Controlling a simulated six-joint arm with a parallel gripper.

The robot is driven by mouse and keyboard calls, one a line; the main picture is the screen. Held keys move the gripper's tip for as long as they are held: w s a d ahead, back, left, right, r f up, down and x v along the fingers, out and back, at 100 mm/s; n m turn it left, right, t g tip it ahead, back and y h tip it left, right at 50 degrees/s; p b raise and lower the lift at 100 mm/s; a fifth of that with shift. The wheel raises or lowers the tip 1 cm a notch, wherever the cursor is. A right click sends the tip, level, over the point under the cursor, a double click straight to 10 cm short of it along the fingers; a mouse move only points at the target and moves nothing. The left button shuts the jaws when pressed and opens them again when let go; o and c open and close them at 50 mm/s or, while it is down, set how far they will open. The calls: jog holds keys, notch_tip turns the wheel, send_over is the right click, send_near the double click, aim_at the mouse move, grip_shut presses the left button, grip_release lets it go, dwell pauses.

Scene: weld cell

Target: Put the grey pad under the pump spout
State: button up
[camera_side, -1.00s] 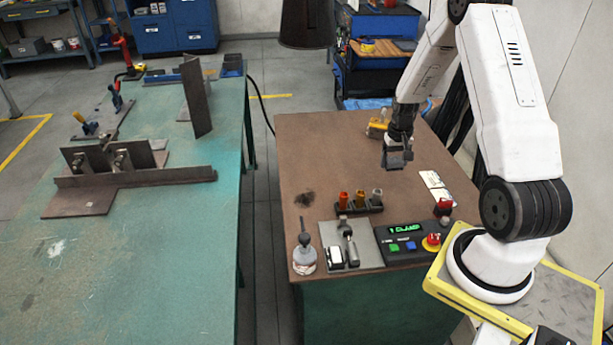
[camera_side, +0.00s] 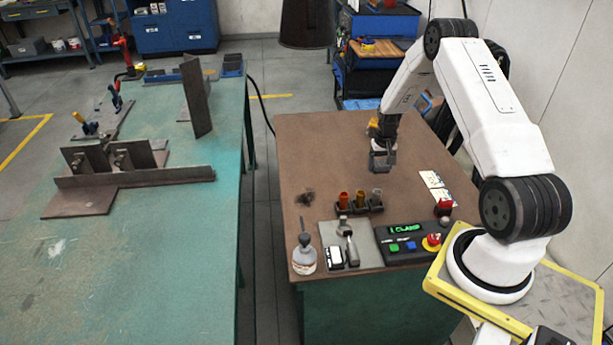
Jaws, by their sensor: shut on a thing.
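My gripper (camera_side: 382,163) hangs above the brown bench, behind the row of coloured vials. It is shut on a small dark grey piece, which looks like the grey pad (camera_side: 379,166); its outline is hard to tell from the fingers. The pump bottle (camera_side: 304,261), clear-white with a dark pump top (camera_side: 304,240), stands upright at the bench's front left corner. The gripper is well behind it and to its right. Which way the spout points is too small to tell.
A holder (camera_side: 361,209) with vials stands between gripper and bottle. Right of the bottle are a grey plate (camera_side: 370,257) with small tools and a control box (camera_side: 404,257) with a red button. White cards (camera_side: 434,181) lie at right. The bench's left middle is mostly clear.

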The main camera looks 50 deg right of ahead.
aim_at(377, 179)
jog(key=shift+f, duration=0.1)
jog(key=shift+w+d+f, duration=0.1)
jog(key=shift+w+f, duration=0.05)
jog(key=shift+f, duration=1.6)
jog(key=shift+f, duration=0.1)
jog(key=o, duration=1.1)
jog(key=shift+c, duration=0.2)
jog(key=shift+r, duration=6.15)
